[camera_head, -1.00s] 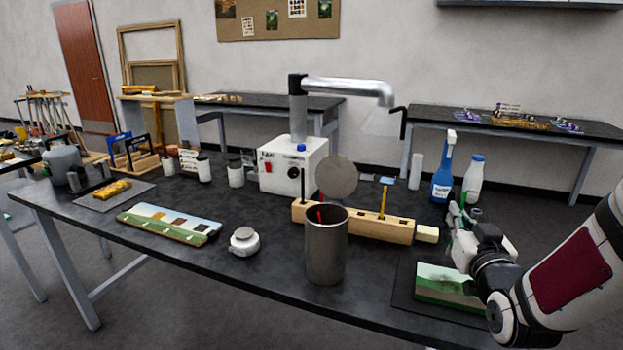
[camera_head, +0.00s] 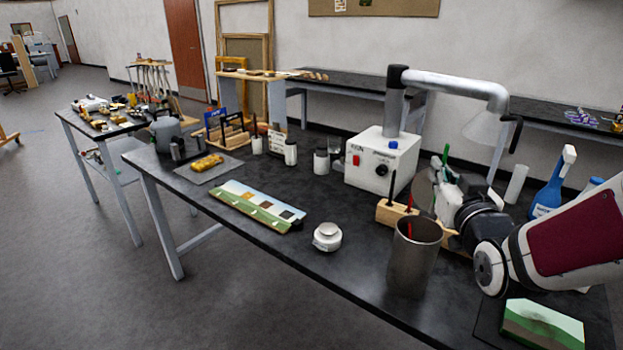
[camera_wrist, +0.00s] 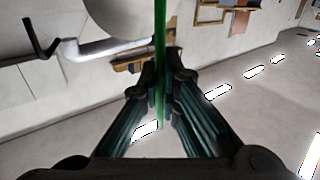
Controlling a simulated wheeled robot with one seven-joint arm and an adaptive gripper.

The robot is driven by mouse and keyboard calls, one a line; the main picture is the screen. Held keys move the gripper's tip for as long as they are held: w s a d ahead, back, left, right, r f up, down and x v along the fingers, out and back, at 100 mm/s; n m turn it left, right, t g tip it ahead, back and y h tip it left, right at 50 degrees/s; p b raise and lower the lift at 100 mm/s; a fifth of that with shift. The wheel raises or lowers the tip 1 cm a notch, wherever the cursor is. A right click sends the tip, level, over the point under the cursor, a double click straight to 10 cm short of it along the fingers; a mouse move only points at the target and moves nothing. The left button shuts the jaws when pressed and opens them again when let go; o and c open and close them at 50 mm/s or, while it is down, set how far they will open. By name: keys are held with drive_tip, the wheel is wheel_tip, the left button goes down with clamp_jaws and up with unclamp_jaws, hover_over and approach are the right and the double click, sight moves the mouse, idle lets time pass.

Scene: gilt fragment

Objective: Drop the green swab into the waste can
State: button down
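The green swab is a thin green stick. It shows above my gripper in the head view (camera_head: 446,153) and runs between the fingertips in the wrist view (camera_wrist: 160,35). My gripper (camera_wrist: 160,75) is shut on it and holds it roughly upright; in the head view my gripper (camera_head: 444,185) is raised above the table. The waste can (camera_head: 412,268) is a grey metal cylinder with an open top, on the table just below and left of my wrist. A red stick pokes up at its rim. The swab's lower end is hidden in the head view.
A wooden block with sticks (camera_head: 386,212) stands close behind the can, and a grey disc (camera_head: 423,190) is partly hidden by my gripper. A white box with a metal extraction arm (camera_head: 381,163) stands behind. A small white pot (camera_head: 327,237) is left of the can.

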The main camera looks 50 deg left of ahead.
drive_tip(key=shift+f+b, duration=0.45)
drive_tip(key=shift+f, duration=1.45)
drive_tip(key=c, duration=1.7)
unclamp_jaws()
drive_tip(key=shift+d, duration=0.1)
drive_tip(key=v, duration=1.2)
